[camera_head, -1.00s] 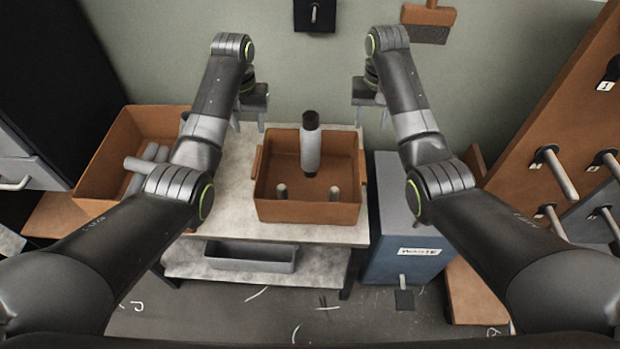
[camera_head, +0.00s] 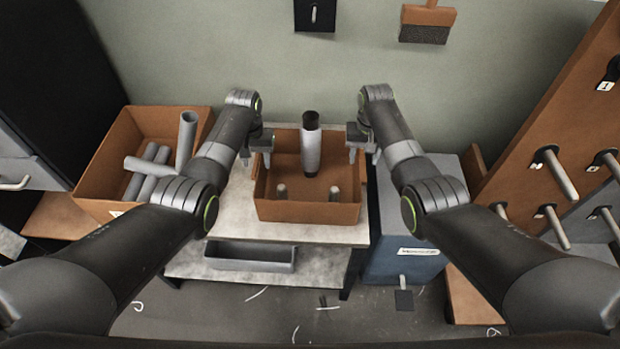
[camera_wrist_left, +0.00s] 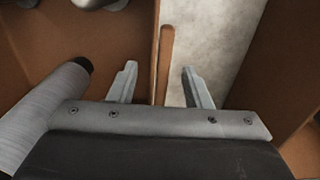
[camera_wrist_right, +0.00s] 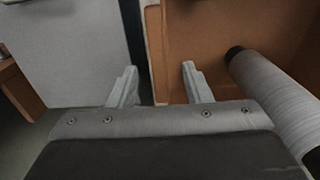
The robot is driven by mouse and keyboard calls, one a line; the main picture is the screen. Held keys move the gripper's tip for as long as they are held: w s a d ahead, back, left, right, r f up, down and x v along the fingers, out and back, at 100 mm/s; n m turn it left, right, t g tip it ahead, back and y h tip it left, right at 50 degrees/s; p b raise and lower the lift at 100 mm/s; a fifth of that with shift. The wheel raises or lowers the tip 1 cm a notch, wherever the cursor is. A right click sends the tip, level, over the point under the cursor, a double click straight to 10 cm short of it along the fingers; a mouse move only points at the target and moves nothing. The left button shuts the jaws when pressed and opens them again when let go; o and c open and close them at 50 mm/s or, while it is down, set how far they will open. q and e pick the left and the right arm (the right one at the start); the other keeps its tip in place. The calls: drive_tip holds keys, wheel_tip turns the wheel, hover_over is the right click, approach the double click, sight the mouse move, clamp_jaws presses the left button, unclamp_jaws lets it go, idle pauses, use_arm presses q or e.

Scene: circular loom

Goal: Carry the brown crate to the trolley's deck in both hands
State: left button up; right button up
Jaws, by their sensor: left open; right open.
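The brown crate (camera_head: 308,212) sits on a pale-topped stand (camera_head: 230,205). A tall grey spool with a dark top (camera_head: 311,150) stands in it, with small pegs near its front wall. My left gripper (camera_head: 258,152) is open at the crate's left side; in the left wrist view its fingers lie either side of the crate's side wall and brown handle bar (camera_wrist_left: 167,50). My right gripper (camera_head: 361,152) is open at the right side; in the right wrist view its fingers lie either side of the handle bar (camera_wrist_right: 153,50). I cannot tell whether this stand is the trolley.
A second brown box (camera_head: 95,207) with several grey tubes stands at the left. A blue-grey bin (camera_head: 400,262) stands close at the right. A brown pegboard (camera_head: 530,130) rises at the far right. A grey tray (camera_head: 250,262) lies on the stand's lower shelf.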

sight(362, 163)
use_arm(q)
drive_tip(key=shift+f, duration=2)
use_arm(e)
drive_tip(key=shift+f, duration=2)
use_arm(q)
clamp_jaws()
use_arm(e)
clamp_jaws()
